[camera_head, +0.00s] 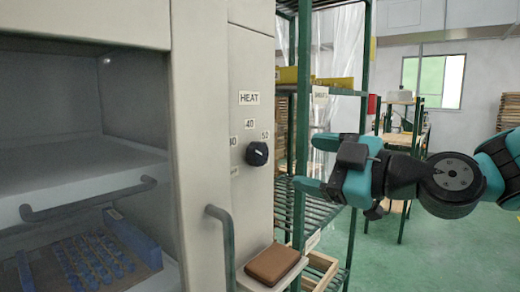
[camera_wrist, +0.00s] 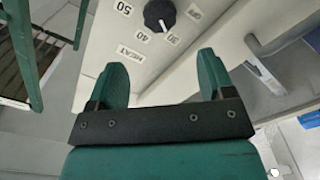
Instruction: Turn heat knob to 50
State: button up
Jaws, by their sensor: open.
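The heat knob (camera_head: 257,153) is a small black dial on the beige cabinet panel, under a HEAT label (camera_head: 249,98). The 50 label (camera_head: 265,135) is at its upper right and the 40 label (camera_head: 249,122) above it. In the wrist view the knob (camera_wrist: 158,14) is at the top centre, beyond my fingertips.
A brown block (camera_head: 272,264) lies on a small ledge below the knob. A cabinet handle (camera_head: 222,240) sticks out at the lower left of the panel. A green metal rack (camera_head: 304,110) stands behind, right of the cabinet. The space between gripper and knob looks clear.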

aim_at(261, 154)
jog(key=p+x, duration=0.3)
jog(key=x, duration=0.8)
jog(key=shift+w+a, duration=0.2)
jog(key=c, duration=0.9)
